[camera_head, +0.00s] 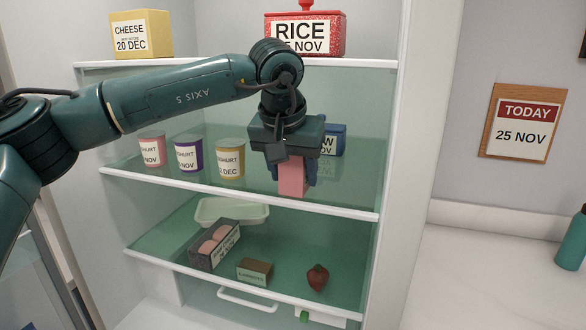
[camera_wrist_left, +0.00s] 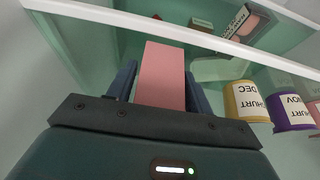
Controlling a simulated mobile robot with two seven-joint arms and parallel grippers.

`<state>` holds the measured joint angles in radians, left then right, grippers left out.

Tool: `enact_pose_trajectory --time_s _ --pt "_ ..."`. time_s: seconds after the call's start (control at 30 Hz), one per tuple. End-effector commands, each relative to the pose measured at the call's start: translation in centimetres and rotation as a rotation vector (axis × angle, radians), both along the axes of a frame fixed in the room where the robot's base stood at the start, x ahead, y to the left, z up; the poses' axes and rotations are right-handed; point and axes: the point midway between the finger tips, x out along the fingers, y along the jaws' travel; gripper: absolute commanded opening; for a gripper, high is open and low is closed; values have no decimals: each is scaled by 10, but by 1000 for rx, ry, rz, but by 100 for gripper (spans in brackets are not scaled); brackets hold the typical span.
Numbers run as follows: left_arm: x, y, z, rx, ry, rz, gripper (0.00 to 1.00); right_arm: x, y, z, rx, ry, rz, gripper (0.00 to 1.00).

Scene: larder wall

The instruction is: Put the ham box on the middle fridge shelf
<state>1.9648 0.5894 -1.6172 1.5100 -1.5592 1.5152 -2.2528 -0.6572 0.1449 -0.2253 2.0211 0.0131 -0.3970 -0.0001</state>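A plain pink box (camera_head: 292,180), which I take as the ham box, hangs below my left gripper (camera_head: 291,172) in the head view. In the left wrist view the pink box (camera_wrist_left: 162,78) lies between the two blue fingers, which look closed on its sides. No label on it shows. It is over the front part of the middle fridge shelf (camera_head: 230,193), just behind the white front edge. I cannot tell whether its bottom touches the shelf. My right gripper is not in view.
Pink (camera_head: 152,150), purple (camera_head: 188,153) and yellow (camera_head: 231,158) yoghurt pots stand left on the middle shelf. A blue container (camera_head: 334,140) stands behind my gripper. Cheese (camera_head: 141,34) and rice (camera_head: 305,35) stand above.

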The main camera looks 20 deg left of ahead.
Motion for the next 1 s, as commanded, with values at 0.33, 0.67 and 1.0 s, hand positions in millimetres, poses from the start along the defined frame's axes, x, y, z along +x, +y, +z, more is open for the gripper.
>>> enact_pose_trajectory --time_s 0.33,0.67,1.0 --pt "0 0 1 0 0 0 63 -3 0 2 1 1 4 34" --pt "-14 0 39 -2 -4 -1 63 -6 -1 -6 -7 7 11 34" --pt "-29 1 72 -1 0 0 63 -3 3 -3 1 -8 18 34"
